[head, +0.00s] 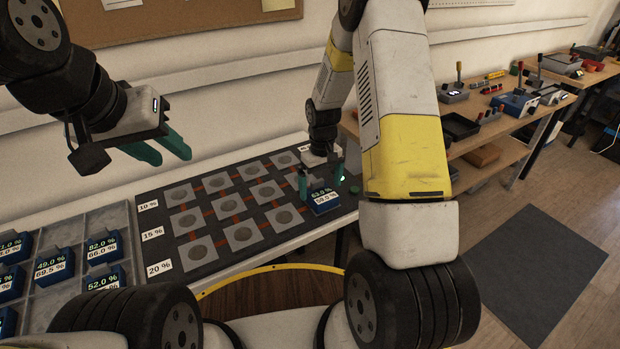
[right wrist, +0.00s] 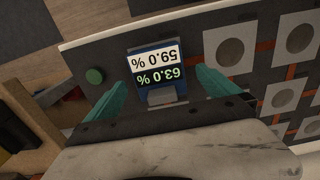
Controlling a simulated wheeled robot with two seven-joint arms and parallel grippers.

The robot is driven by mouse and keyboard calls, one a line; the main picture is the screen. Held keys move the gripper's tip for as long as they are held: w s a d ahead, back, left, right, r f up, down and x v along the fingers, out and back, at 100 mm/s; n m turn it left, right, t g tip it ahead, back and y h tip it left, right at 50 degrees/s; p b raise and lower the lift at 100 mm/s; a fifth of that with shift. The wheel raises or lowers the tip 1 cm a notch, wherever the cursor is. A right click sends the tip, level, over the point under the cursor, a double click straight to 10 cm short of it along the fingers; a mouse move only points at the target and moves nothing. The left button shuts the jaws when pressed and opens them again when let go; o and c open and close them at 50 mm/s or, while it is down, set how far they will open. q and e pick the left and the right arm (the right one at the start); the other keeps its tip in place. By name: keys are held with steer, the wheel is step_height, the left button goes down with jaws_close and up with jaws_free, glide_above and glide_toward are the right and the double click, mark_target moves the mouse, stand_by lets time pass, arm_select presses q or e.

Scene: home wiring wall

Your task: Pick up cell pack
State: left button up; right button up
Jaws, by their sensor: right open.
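A blue cell pack (head: 324,208) with a display reading 63.0 % and a label reading 59.0 % is at the right end of the dark board. My right gripper (head: 322,185) is over it with open green fingers. In the right wrist view the cell pack (right wrist: 157,66) lies between and beyond the fingers, with a gap on each side. My left gripper (head: 170,152) is open and empty, in the air left of the board. More blue cell packs (head: 104,248) sit in a grey compartment tray (head: 80,290) at the lower left.
The dark board (head: 190,258) carries rows of grey square pads with round centres, joined by orange strips, with 10 %, 15 % and 20 % labels. A green button (right wrist: 95,76) is beside the cell pack. A wooden shelf bench (head: 490,135) with tools stands at right.

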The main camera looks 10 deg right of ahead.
mark_target(322, 192)
step_height(322, 192, down, 4)
steer(key=shift+s+d+r, duration=0.1)
steer(key=shift+r, duration=0.15)
steer(key=shift+r, duration=0.1)
steer(key=c, duration=1.8)
